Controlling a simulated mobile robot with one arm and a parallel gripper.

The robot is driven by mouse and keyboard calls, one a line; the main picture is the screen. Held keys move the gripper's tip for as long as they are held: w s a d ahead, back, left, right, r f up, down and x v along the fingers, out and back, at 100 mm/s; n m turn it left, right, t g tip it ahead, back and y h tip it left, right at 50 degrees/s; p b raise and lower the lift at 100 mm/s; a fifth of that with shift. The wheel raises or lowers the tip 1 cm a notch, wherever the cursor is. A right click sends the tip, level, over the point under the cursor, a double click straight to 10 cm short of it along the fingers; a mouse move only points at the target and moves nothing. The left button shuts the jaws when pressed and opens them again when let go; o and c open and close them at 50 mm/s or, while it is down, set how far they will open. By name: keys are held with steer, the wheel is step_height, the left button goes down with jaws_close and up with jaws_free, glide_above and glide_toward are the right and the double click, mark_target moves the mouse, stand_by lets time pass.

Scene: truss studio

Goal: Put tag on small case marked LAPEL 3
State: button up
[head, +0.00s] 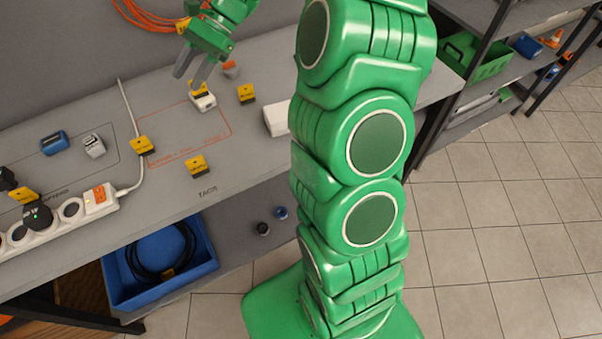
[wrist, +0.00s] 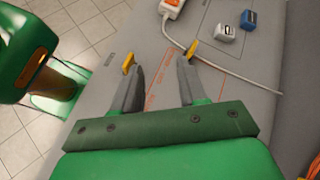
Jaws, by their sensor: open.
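My gripper (head: 190,79) is open and empty at the back of the bench, its fingers pointing down. It also shows in the wrist view (wrist: 160,66), with bare bench between the fingers. A small white case (head: 204,102) sits on the bench just below and right of the fingertips in the head view. A yellow and black tag (head: 199,88) shows at its top; I cannot tell how it is attached. The case's marking is unreadable. Other yellow tags lie right of the case (head: 246,93), at the front (head: 197,164) and by the white cable (head: 143,146).
A blue block (head: 54,143) and a white block (head: 93,146) stand at the left. A white power strip (head: 99,200) with a cable (head: 130,115) runs along the left front. A white box (head: 276,118) and a small orange-grey item (head: 230,69) are near the case.

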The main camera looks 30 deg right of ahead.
steer(key=s+a+r+n+h, duration=0.1)
steer(key=s+r+n+h, duration=0.15)
steer(key=s, duration=0.65)
steer(key=s+r+n+h, duration=0.1)
steer(key=s+n+h, duration=0.15)
steer(key=s, duration=0.55)
steer(key=s+d+f+n+h, duration=0.1)
steer(key=s+d, duration=0.3)
steer(key=s, duration=0.5)
steer(key=s+d+f+n+t+h, duration=0.1)
steer(key=s+d+n+h, duration=0.3)
steer(key=s, duration=0.5)
steer(key=shift+s+d+f+n, duration=0.2)
steer(key=shift+s+d+n, duration=0.05)
steer(key=shift+d+n, duration=0.1)
